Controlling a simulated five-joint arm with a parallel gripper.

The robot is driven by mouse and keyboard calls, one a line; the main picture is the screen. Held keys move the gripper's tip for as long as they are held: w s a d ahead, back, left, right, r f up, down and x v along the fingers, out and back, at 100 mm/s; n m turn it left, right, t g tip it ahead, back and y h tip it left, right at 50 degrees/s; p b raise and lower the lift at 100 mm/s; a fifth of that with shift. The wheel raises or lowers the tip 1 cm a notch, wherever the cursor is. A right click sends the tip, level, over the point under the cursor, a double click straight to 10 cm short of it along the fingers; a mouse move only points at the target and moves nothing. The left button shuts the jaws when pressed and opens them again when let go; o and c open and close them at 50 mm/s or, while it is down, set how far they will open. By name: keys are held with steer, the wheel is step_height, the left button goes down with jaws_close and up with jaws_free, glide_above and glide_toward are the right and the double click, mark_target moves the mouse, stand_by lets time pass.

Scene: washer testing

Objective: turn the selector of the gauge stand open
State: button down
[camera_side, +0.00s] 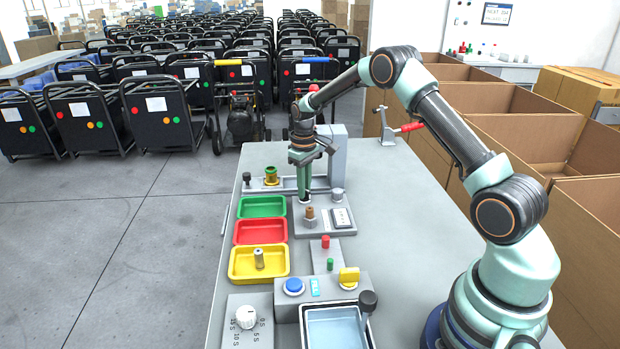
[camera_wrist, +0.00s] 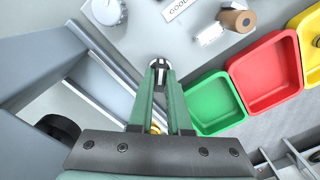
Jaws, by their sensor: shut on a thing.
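My gripper (camera_side: 304,198) points straight down over the far end of the grey fixture plate (camera_side: 325,232), behind the brown-topped post. In the wrist view its green fingers (camera_wrist: 158,68) are closed on a small dark and pale round part, mostly hidden by the fingertips. The grey upright stand (camera_side: 338,150) rises just behind and right of my gripper; I take it as the gauge stand. A round grey knob (camera_side: 338,194) sits right of the fingers, and shows in the wrist view (camera_wrist: 105,10). Which part is the selector I cannot tell for sure.
Green (camera_side: 262,206), red (camera_side: 260,231) and yellow (camera_side: 236,268) trays stand left of the plate; a metal cylinder (camera_side: 259,259) is in the yellow one. A control box with a blue button (camera_side: 293,286) and yellow knob (camera_side: 349,277) is nearer. The table's right side is clear.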

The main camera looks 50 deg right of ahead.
steer(key=n, duration=0.4)
steer(key=shift+n, duration=0.3)
steer(key=shift+w+r+n, duration=0.1)
steer(key=shift+n, duration=1.8)
steer(key=c, duration=0.9)
jaws_free()
steer(key=shift+o, duration=0.2)
step_height(320, 180, up, 12)
